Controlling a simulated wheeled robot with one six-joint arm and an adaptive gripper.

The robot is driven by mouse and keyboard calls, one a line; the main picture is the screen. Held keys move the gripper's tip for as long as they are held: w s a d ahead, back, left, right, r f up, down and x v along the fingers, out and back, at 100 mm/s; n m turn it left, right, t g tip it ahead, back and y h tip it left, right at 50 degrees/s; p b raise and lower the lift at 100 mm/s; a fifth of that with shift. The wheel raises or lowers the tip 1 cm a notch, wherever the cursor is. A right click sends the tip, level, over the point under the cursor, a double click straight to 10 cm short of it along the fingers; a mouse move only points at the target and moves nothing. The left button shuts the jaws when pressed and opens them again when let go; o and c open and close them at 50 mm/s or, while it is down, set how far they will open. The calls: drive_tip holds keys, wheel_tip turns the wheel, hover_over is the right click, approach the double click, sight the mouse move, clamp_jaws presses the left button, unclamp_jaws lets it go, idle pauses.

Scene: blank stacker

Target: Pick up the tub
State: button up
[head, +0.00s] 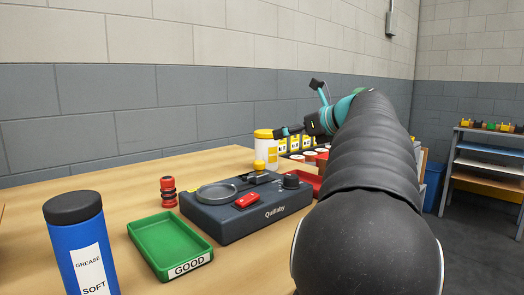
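My gripper (282,132) is at the end of my arm, at the right of the tub at lid height. Its dark fingertips overlap or come very near the lid's right edge in this view. I cannot tell whether they touch it, or how far apart the fingers are. A larger blue container with a black lid, labelled GREASE SOFT (78,245), stands upright at the front left, far from my gripper.
A dark Quillaby device (243,222) with a round plate sits mid-table. Left of it are a green GOOD tray (170,245) and a red-and-black part (168,191). Yellow boxes (296,142) and a red tray (318,182) lie right. The back-left table is clear.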

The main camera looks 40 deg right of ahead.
sight(267, 140)
drive_tip(key=x, duration=1.1)
drive_tip(key=shift+s+d+f, duration=0.1)
drive_tip(key=shift+d+f, duration=0.1)
drive_tip(key=shift+d, duration=0.05)
drive_tip(key=c, duration=1.3)
drive_tip(key=shift+r, duration=0.15)
drive_tip(key=shift+c, duration=0.2)
